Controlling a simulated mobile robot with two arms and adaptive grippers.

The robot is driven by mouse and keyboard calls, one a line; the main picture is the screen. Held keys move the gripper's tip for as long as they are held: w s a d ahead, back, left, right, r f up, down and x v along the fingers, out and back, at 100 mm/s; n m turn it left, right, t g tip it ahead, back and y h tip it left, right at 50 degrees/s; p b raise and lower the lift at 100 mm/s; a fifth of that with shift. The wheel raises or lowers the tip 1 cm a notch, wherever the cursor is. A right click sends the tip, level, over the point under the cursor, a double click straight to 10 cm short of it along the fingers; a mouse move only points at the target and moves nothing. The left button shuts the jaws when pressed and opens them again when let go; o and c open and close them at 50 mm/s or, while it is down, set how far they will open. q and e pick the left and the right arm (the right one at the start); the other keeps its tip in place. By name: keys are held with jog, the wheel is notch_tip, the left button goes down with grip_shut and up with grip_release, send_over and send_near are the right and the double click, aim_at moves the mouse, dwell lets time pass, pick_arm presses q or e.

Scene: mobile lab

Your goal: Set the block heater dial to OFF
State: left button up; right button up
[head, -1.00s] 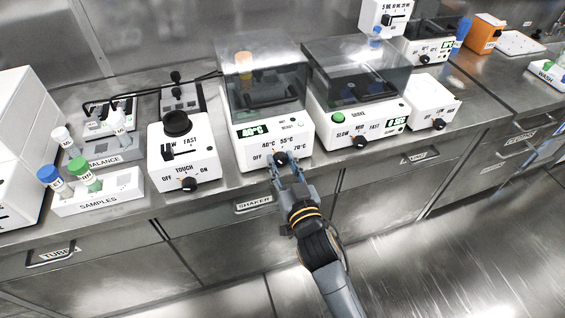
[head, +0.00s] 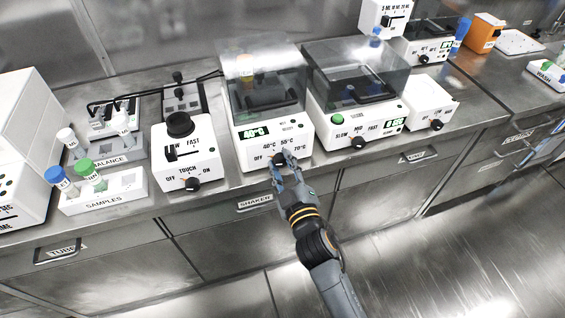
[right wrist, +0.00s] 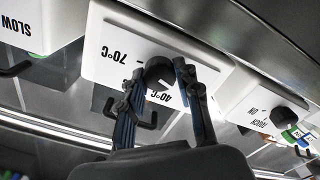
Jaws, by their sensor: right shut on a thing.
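The block heater (head: 243,116) is a white box with a clear lid and a green display reading 40°C. Its black dial (head: 279,160) sits low on the front panel among the marks OFF, 40°C, 55°C and 70°C. My right gripper (head: 283,164) is at the dial, its fingers closed on the knob. In the right wrist view the panel appears upside down, with the dial (right wrist: 158,72) between the two fingers (right wrist: 160,84). The fingers partly hide the marks, and I cannot read the dial's exact setting. My left gripper is out of view.
A shaker (head: 340,132) marked SLOW, MED, FAST stands close on the right. A white mixer (head: 187,170) marked OFF, TOUCH, ON stands on the left, beside a sample rack (head: 130,184). Drawer handles (head: 256,202) line the bench front below my arm.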

jog(key=shift+n, duration=0.7)
jog(key=o, duration=1.2)
jog(key=shift+c, duration=0.2)
jog(key=v, duration=1.2)
